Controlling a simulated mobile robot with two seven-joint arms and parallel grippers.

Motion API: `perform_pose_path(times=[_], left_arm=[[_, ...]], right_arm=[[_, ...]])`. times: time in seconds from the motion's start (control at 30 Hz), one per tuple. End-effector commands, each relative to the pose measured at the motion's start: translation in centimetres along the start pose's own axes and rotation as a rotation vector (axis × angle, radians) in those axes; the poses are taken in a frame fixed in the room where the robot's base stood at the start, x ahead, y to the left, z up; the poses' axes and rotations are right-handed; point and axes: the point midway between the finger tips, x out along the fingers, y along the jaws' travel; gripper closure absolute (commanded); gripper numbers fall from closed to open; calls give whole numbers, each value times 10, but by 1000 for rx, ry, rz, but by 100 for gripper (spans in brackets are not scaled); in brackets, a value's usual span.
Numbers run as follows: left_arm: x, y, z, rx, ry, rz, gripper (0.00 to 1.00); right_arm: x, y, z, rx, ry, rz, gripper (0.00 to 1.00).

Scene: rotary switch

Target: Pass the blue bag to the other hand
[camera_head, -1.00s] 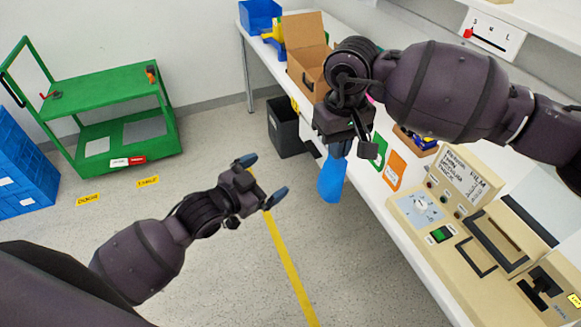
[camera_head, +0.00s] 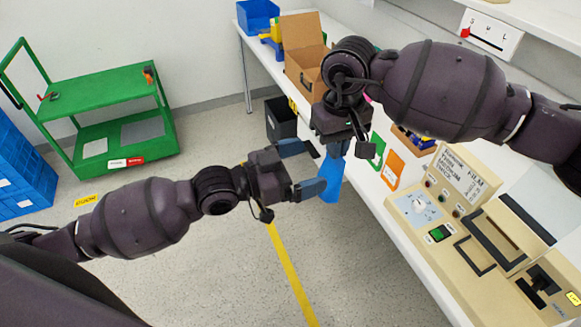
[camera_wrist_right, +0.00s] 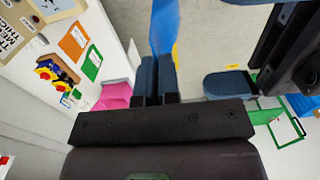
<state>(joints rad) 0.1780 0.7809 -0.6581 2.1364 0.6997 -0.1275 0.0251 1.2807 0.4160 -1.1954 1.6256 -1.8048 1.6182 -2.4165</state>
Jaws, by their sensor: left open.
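The blue bag (camera_head: 333,176) hangs below my right gripper (camera_head: 333,146) in the head view, off the front edge of the table. In the right wrist view the blue bag (camera_wrist_right: 165,28) extends from between the closed fingers of my right gripper (camera_wrist_right: 157,75). My left gripper (camera_head: 312,168) is open, with its two blue fingertips apart beside the bag's left side. One left finger overlaps the bag's edge in the head view; I cannot tell whether it touches. A blue left fingertip (camera_wrist_right: 230,84) also shows in the right wrist view, to the right of the bag.
The white table (camera_head: 395,225) runs along the right with a beige film machine (camera_head: 470,225) on it. An open cardboard box (camera_head: 303,68) and a blue bin (camera_head: 258,16) stand at the back. A black bin (camera_head: 281,120) is on the floor. A green cart (camera_head: 105,110) stands at the left.

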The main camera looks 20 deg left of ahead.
Motion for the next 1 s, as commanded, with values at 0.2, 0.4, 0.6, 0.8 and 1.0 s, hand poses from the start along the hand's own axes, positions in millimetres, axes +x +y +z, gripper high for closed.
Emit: perform_pose_path(times=[0.2, 0.4, 0.6, 0.8, 1.0], left_arm=[[37, 0, -1, -1, 3, 1, 0], [67, 0, 0, -1, 2, 1, 0], [85, 0, 0, -1, 0, 0, 0], [91, 0, 0, 0, -1, 0, 0], [91, 0, 0, 0, -1, 0, 0]], right_arm=[[0, 0, 0, 0, 0, 0, 100], [0, 0, 0, 0, 0, 0, 100], [0, 0, 0, 0, 0, 0, 100], [0, 0, 0, 0, 0, 0, 100], [0, 0, 0, 0, 0, 0, 100]])
